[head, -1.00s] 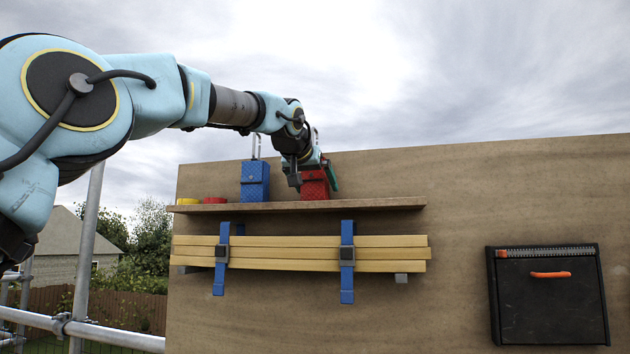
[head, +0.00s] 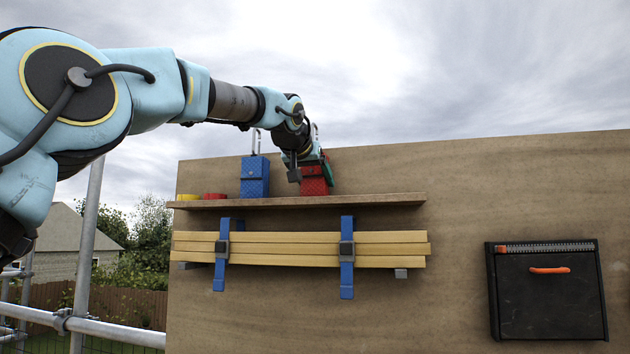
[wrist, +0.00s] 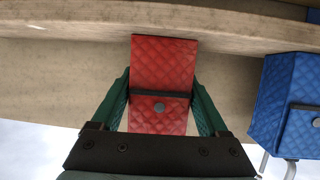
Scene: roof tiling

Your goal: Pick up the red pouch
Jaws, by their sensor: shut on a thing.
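My gripper (head: 312,178) is at the pouch. In the wrist view the green fingers of my gripper (wrist: 161,100) lie along both sides of the pouch, shut on it. The pouch's base is at the shelf; I cannot tell whether it is lifted at all.
A blue pouch (head: 254,178) stands left of the red one, also seen close by in the wrist view (wrist: 285,105). Yellow and red round items sit at the left end of the shelf (head: 385,200). Strapped wooden battens (head: 300,249) hang below. A black case (head: 549,292) is mounted at right.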

